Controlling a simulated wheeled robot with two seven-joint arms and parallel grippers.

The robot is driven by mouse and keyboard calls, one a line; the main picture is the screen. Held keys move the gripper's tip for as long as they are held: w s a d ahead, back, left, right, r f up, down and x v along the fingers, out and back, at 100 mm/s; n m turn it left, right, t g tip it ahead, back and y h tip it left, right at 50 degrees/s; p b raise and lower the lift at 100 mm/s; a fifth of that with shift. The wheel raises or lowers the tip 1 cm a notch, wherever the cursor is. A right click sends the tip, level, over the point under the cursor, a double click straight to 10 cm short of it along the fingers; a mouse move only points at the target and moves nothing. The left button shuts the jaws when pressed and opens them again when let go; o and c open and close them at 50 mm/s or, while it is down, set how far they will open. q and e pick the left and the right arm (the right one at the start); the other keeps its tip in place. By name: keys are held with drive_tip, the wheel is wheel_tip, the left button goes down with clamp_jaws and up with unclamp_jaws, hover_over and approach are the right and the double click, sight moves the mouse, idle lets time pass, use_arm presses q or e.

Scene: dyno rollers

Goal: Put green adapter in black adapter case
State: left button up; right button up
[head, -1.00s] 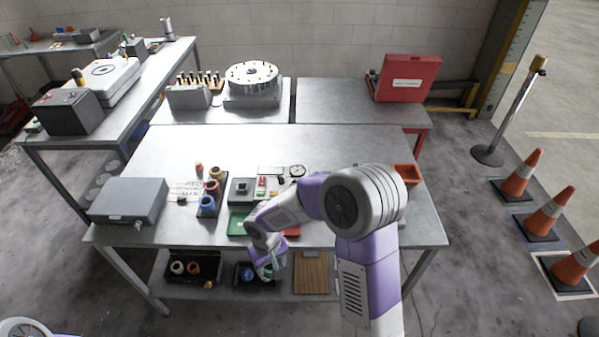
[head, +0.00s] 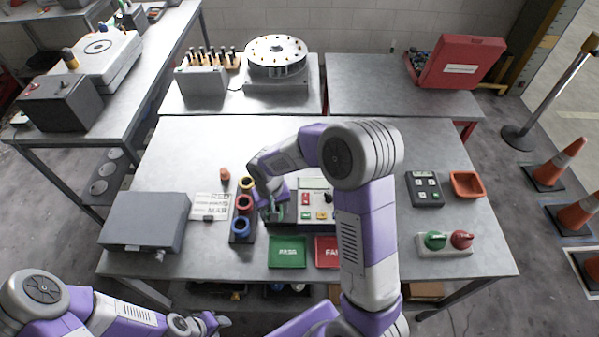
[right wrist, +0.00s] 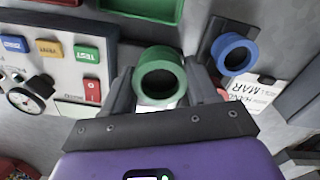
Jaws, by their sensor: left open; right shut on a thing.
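The green adapter (right wrist: 160,78) is a thick ring held between the fingers of my right gripper (head: 273,214) in the right wrist view. In the head view that gripper is over the table, just right of the dark adapter case (right wrist: 211,36). The case is a narrow rack holding a yellow adapter (head: 247,184), a red adapter (head: 244,204) and a blue adapter (head: 240,226) in a row. The blue one also shows in the right wrist view (right wrist: 234,54), beside the held ring and apart from it. My left gripper (head: 212,322) is open, low in front of the table.
A green tray (head: 287,265) and a red tray (head: 326,265) lie near the front edge. A test panel (head: 314,214) is right of the right gripper, partly hidden by my arm. A grey box (head: 146,222) and white card (head: 210,206) are to the left.

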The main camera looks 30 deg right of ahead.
drive_tip(key=w+d+m, duration=0.2)
drive_tip(key=w, duration=0.1)
drive_tip(key=w+d+r+m+b, duration=0.1)
drive_tip(key=w+d+m, duration=0.1)
drive_tip(key=w+m, duration=0.1)
drive_tip(key=w+d+m, duration=0.3)
drive_tip(key=shift+w+r, duration=0.15)
drive_tip(key=shift+r, duration=0.05)
drive_tip(key=w+d+r+m+b, duration=0.1)
drive_tip(key=w+d+r+m, duration=0.15)
drive_tip(key=w+m, duration=0.25)
drive_tip(key=f, duration=0.3)
drive_tip(key=f+b, duration=0.1)
drive_tip(key=f, duration=0.2)
drive_tip(key=d+f+b, duration=0.1)
drive_tip(key=f, duration=0.3)
drive_tip(key=shift+w, duration=0.25)
drive_tip(key=shift+f, duration=0.1)
drive_tip(key=o, duration=1.3)
